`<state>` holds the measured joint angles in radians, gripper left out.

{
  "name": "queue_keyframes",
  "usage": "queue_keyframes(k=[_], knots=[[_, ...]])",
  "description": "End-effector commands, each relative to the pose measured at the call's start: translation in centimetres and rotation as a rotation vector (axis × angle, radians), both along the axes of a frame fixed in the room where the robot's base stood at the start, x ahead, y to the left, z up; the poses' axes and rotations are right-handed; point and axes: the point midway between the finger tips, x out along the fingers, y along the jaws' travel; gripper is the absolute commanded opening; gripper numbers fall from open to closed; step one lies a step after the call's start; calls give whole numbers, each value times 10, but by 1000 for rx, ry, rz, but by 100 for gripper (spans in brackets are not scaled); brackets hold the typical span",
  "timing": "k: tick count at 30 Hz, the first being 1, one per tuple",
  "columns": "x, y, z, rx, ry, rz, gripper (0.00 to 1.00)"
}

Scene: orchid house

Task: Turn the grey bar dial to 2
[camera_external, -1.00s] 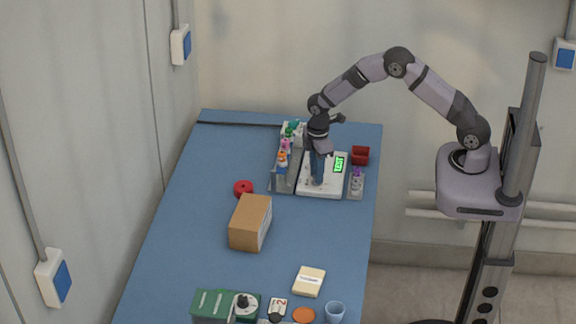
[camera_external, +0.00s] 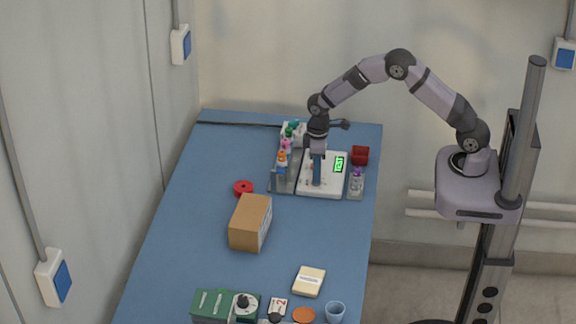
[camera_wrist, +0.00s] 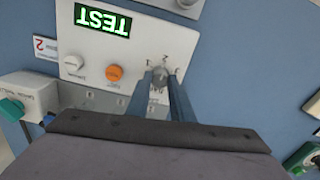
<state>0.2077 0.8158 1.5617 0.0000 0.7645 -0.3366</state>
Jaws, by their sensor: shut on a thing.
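The grey bar dial (camera_wrist: 159,77) sits on a white panel (camera_wrist: 147,32) and is partly hidden between my gripper's fingers in the wrist view. My gripper (camera_wrist: 160,80) is shut on the dial, one blue finger on each side. Printed marks show around the dial, but I cannot tell which one it points to. In the external view my gripper (camera_external: 317,183) reaches straight down onto the white panel (camera_external: 335,190), and the dial is hidden there.
The panel has a green display (camera_wrist: 103,21) reading TEST, an orange button (camera_wrist: 114,72) and a white knob (camera_wrist: 73,62). A rack with coloured items (camera_external: 283,168) stands left of the panel, a red box (camera_external: 361,155) to its right. A cardboard box (camera_external: 250,223) stands nearer the front.

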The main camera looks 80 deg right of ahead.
Motion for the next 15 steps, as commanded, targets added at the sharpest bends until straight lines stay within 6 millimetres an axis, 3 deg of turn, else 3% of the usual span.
queue_keyframes(k=[5, 6, 8, 15], knots=[[0, 0, 1, 0, 0, 1, 0], [0, 0, 1, 0, 0, 1, 23], [0, 0, 1, 0, 0, 1, 37], [0, 0, 0, 0, 0, 2, 39]])
